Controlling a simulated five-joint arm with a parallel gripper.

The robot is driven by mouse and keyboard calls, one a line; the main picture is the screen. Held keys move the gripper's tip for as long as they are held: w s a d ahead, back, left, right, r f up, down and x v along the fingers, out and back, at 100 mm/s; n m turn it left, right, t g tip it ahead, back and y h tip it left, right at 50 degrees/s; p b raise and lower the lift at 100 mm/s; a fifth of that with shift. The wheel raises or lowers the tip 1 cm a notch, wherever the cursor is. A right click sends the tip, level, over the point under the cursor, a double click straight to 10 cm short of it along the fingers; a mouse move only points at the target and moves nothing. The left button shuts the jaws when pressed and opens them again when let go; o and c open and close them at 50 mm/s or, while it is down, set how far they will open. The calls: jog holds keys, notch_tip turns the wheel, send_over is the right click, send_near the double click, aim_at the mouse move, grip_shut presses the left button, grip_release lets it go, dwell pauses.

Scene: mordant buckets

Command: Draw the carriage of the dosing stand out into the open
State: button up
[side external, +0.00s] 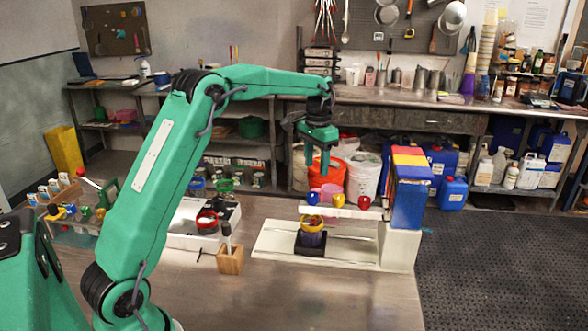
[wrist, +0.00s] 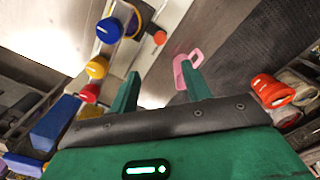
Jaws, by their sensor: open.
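The dosing stand (side external: 397,250) has a pale base with slim rails and a white overhead beam carrying blue, yellow and red knobs. Its carriage appears to be the dark block (side external: 310,243) on the rails, below the beam's left end. My gripper (side external: 310,165) is open and empty, pointing down above the beam. In the wrist view, its two fingers (wrist: 160,88) are apart, with the blue knob (wrist: 109,30), yellow knob (wrist: 97,67) and red knob (wrist: 90,93) to their left. The carriage is not clear there.
Blue, red and yellow containers (side external: 409,190) stand at the stand's right end. A wooden block with a brush (side external: 230,260) and a white tray (side external: 185,236) are to its left. A pink object (wrist: 187,70) shows by the right finger. The table front (side external: 320,295) is clear.

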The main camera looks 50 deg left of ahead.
notch_tip(320, 180, down, 8)
jog(key=shift+f, duration=0.1)
jog(key=shift+f, duration=3.85)
jog(key=shift+c, duration=0.5)
grip_shut()
